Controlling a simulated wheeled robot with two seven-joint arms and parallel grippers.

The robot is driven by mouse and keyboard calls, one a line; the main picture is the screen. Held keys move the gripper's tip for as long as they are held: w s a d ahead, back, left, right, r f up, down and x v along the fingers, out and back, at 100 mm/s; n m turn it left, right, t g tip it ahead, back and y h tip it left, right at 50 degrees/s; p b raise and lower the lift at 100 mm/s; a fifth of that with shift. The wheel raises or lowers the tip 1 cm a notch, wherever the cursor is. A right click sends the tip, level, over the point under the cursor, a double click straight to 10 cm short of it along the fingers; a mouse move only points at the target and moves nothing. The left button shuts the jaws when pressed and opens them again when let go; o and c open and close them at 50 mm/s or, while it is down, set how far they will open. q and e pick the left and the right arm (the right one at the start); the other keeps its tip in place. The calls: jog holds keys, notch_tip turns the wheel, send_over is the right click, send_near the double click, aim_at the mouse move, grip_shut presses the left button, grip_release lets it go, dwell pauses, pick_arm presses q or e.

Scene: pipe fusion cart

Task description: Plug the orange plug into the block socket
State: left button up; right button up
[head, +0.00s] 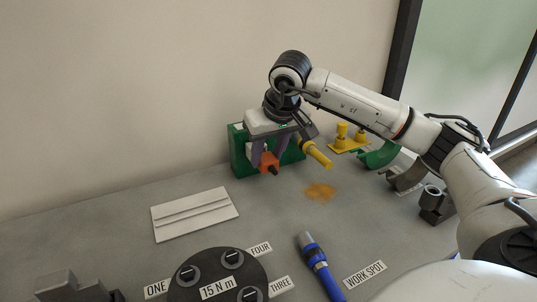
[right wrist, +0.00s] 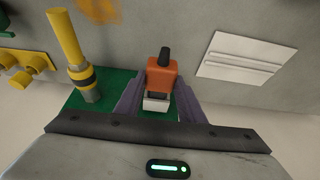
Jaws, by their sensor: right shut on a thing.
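The orange plug (head: 269,160) with a black cable end is between the purple fingers of my right gripper (head: 271,154), which is shut on it. In the right wrist view the plug (right wrist: 162,75) sits between both fingers (right wrist: 160,97). The green block (head: 238,152) stands behind the gripper and partly hidden by it; it also shows in the right wrist view (right wrist: 118,104). A pale piece (right wrist: 156,103), perhaps the socket, shows under the plug beyond a dark strip. I cannot tell whether the plug is seated in it. My left gripper is out of view.
A yellow rod (head: 317,154) juts from the block beside the gripper. Yellow fittings (head: 348,138) and green and grey cradles (head: 378,157) stand to the right. A white ridged plate (head: 195,214), a dark round dial (head: 218,272) and a blue tool (head: 318,262) lie nearer.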

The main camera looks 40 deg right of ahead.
jog(key=shift+w+d+p, duration=0.25)
jog(key=shift+w+p, duration=0.15)
jog(key=shift+w, duration=0.35)
jog(key=o, duration=1.2)
jog(key=v, duration=1)
jog(key=shift+r, duration=0.2)
jog(key=shift+s, duration=0.1)
